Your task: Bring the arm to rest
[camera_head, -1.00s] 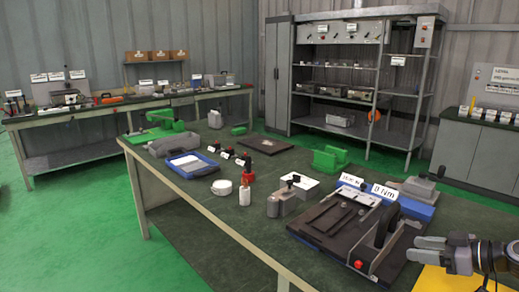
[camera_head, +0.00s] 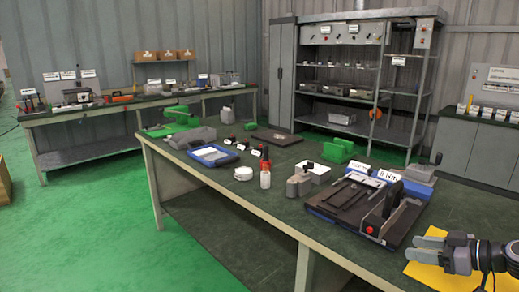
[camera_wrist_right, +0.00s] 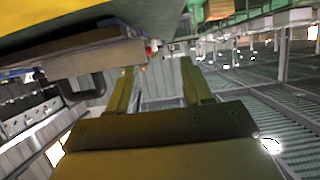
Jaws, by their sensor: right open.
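My right gripper (camera_head: 432,254) shows at the lower right of the head view, its arm coming in from the right edge. It is open and empty, with two grey fingers pointing left, over or beside a yellow sheet (camera_head: 428,272) at the table's near right. In the right wrist view its two fingers (camera_wrist_right: 160,88) are spread with nothing between them. My left gripper is not in view.
A green-topped workbench (camera_head: 240,200) holds a dark fixture (camera_head: 350,205) with a black lever and red knob, left of the right gripper. Several bottles, blocks and trays stand farther back. Open green floor (camera_head: 90,230) lies at left.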

